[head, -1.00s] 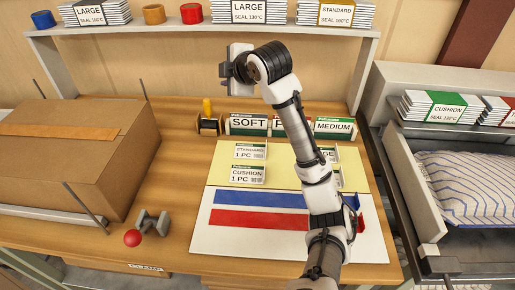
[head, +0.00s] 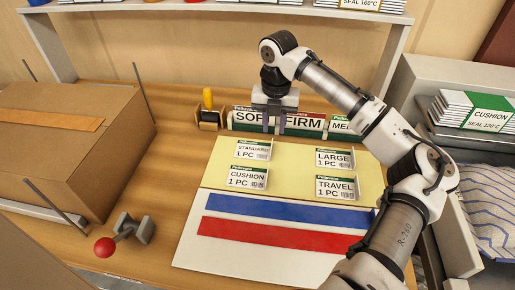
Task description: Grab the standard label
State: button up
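The standard label (head: 252,151) is a small white card with a green top strip, reading "STANDARD 1 PC". It stands at the upper left of the yellow mat (head: 292,173). My gripper (head: 273,130) points down behind and a little right of the label, in front of the SOFT and FIRM cards. Its two fingers are apart with nothing visible between them. I cannot tell its exact height over the table. The label is fully visible and apart from the gripper.
The cushion label (head: 247,178), large label (head: 334,159) and travel label (head: 342,188) share the mat. SOFT (head: 250,116) and FIRM (head: 305,121) cards stand behind. A cardboard box (head: 75,150) fills the left side.

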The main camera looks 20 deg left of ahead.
aim_at(271, 152)
jog(key=f, duration=0.3)
jog(key=f+p, duration=0.1)
jog(key=f, duration=0.3)
jog(key=shift+s+a+f+p, duration=0.1)
jog(key=shift+s+f+p, duration=0.1)
jog(key=shift+f+p, duration=0.1)
grip_shut()
